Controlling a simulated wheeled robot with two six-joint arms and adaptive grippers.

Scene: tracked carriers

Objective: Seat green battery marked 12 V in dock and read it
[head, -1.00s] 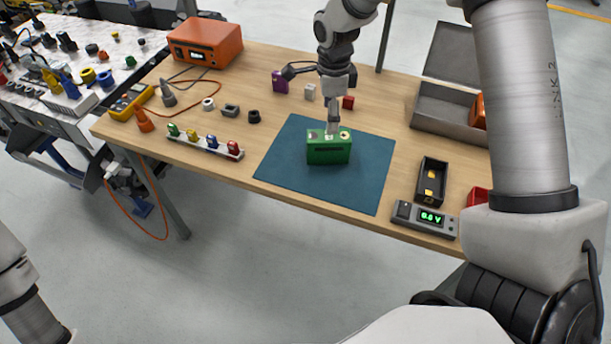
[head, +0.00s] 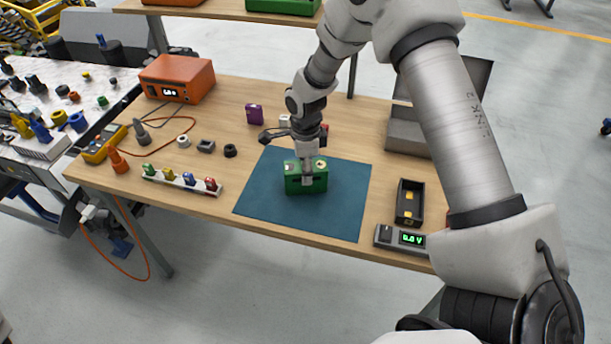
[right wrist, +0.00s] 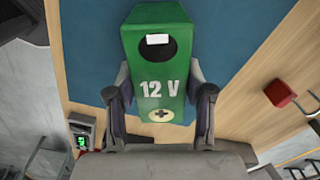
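The green battery (head: 306,182) stands upright on the blue mat (head: 262,195). In the right wrist view the battery (right wrist: 158,60) shows "12 V", a plus mark and a white patch in a dark recess. My right gripper (head: 307,176) is down at the battery, and its fingers (right wrist: 160,92) flank the battery's marked end. They lie very close to its sides; I cannot tell if they press on it. The black dock (head: 400,217) with yellow contacts is empty, right of the mat. Its meter (head: 386,236) glows green, seemingly 0.0 V. My left gripper is out of view.
A rack (head: 180,183) of small coloured parts lies left of the mat. An orange instrument (head: 178,78), a purple block (head: 254,114) and a grey open box (head: 408,138) stand farther back. The table between mat and dock is clear.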

